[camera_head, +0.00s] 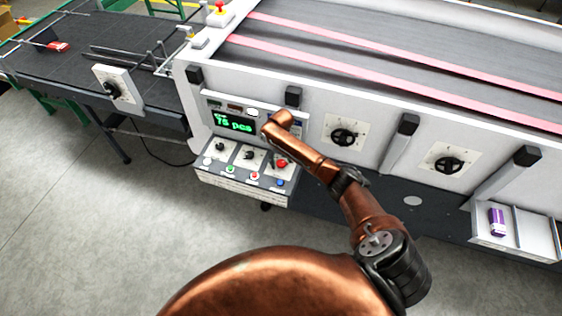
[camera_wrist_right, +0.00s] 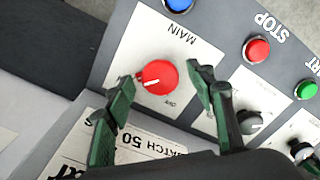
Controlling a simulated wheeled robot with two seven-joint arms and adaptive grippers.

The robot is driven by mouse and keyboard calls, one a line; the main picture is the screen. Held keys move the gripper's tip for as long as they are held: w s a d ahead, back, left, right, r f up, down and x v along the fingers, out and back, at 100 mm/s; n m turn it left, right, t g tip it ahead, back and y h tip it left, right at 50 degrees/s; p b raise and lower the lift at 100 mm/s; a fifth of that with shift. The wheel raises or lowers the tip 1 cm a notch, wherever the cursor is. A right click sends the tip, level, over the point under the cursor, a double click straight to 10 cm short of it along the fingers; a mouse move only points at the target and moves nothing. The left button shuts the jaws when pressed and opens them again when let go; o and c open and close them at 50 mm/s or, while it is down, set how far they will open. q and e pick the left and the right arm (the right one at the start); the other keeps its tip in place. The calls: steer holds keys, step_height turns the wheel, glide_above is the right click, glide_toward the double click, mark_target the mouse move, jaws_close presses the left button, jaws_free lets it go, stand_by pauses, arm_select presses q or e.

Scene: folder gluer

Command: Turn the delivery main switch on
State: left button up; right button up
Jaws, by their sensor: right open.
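The delivery main switch is a red rotary knob (camera_wrist_right: 160,77) on a white plate labelled MAIN, seen upside down in the right wrist view. A short white mark shows on its left part. In the head view the red knob (camera_head: 282,163) is at the right end of the small control panel (camera_head: 245,185). My right gripper (camera_wrist_right: 163,79) is open, with its green-black fingers on either side of the knob. The left fingertip looks close to the knob's edge; contact cannot be told. In the head view my copper arm reaches the panel and the fingers are hard to make out. My left gripper is not in view.
Black knobs (camera_head: 249,154), a red button (camera_wrist_right: 256,50), a green button (camera_wrist_right: 306,89) and a blue button (camera_wrist_right: 178,4) sit close to the switch. A lit green display (camera_head: 234,123) is above the panel. Larger black handwheels (camera_head: 344,136) are to the right.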

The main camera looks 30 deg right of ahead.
mark_target(281, 163)
step_height(281, 163, up, 12)
stand_by(0.6)
stand_by(0.4)
